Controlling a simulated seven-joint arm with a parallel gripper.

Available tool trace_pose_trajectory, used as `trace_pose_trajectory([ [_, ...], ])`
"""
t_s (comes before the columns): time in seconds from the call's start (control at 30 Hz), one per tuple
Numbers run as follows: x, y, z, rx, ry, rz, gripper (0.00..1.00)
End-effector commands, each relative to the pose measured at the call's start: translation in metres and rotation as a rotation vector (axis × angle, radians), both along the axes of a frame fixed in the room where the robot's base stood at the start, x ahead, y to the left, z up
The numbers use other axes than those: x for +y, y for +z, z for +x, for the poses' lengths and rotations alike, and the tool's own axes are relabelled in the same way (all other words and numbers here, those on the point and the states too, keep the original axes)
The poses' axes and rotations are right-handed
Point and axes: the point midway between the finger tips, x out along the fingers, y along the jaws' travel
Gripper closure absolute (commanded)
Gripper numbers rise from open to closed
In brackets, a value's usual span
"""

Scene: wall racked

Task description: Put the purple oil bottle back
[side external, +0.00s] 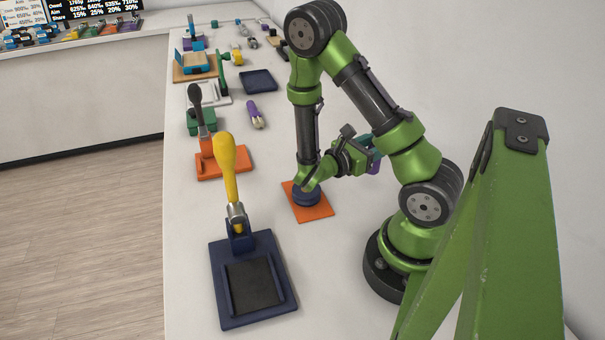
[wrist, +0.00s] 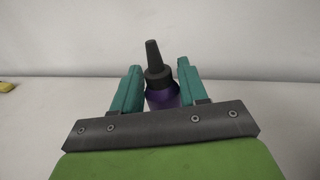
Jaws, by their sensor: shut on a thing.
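In the wrist view, the purple oil bottle (wrist: 161,97) stands between my gripper's teal fingers (wrist: 152,88). Its black cap and tapered nozzle point up, and its lower part is hidden behind the gripper body. In the side view, my gripper (side external: 368,150) is held to the right, near the wall and beside my arm's lower links. It is shut on the bottle, of which only a small purple patch (side external: 374,167) shows behind my arm.
An orange plate with a dark blue round piece (side external: 313,210) lies below my wrist. A navy stand with a yellow-handled tool (side external: 252,244) is at the front left. Orange and green stands, a navy tray (side external: 258,81) and a purple-and-grey item (side external: 256,115) lie farther back.

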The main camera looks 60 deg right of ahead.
Motion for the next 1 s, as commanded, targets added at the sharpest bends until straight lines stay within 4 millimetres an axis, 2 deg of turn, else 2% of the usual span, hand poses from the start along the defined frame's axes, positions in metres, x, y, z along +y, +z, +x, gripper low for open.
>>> trace_pose_trajectory([
  [0.2,0.000,-0.028,-0.001,0.003,-0.001,0.001,0.90],
  [0.3,0.000,-0.035,0.000,0.001,-0.001,0.000,0.90],
  [0.67,0.000,-0.038,0.000,-0.001,-0.001,0.000,0.90],
  [0.7,0.000,-0.038,0.000,-0.001,-0.001,0.000,0.51],
  [0.83,0.000,-0.037,0.000,-0.001,-0.001,0.000,0.32],
  [1.0,0.000,-0.037,0.000,-0.001,-0.001,0.000,0.32],
])
